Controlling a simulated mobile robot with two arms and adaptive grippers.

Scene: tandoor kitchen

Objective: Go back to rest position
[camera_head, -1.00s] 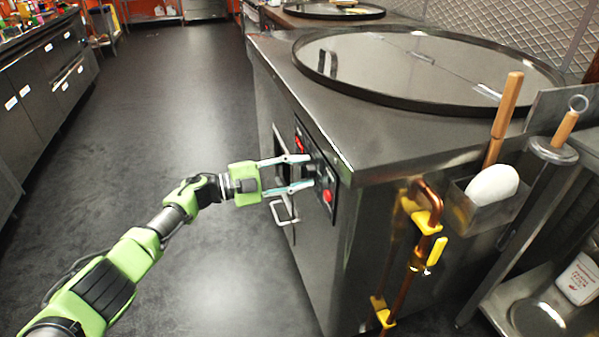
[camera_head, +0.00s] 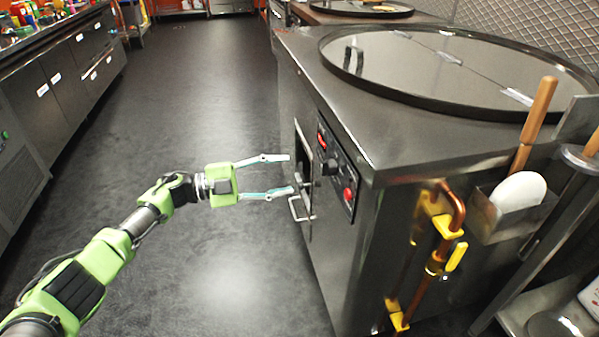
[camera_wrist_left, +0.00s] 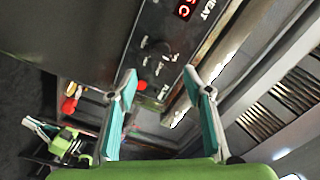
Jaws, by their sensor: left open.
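My left gripper (camera_head: 291,174) is open and empty, in front of the control side of the steel tandoor counter (camera_head: 350,140) in the head view. The control panel (camera_head: 335,165) carries a red display, a dark knob (camera_head: 330,167) and a red button (camera_head: 347,194). The fingers look apart from the knob, with a gap to the panel. In the left wrist view, the two teal fingers (camera_wrist_left: 160,95) are spread, with the panel (camera_wrist_left: 165,45) and its lit red display ahead of them. My right gripper does not show.
A door handle (camera_head: 301,208) sticks out below the left fingers. A copper pipe with yellow valve parts (camera_head: 440,232) runs down the counter's near side. A holder (camera_head: 510,215) with a wooden-handled tool is at right. Open dark floor (camera_head: 190,110) lies left, before the cabinets (camera_head: 65,85).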

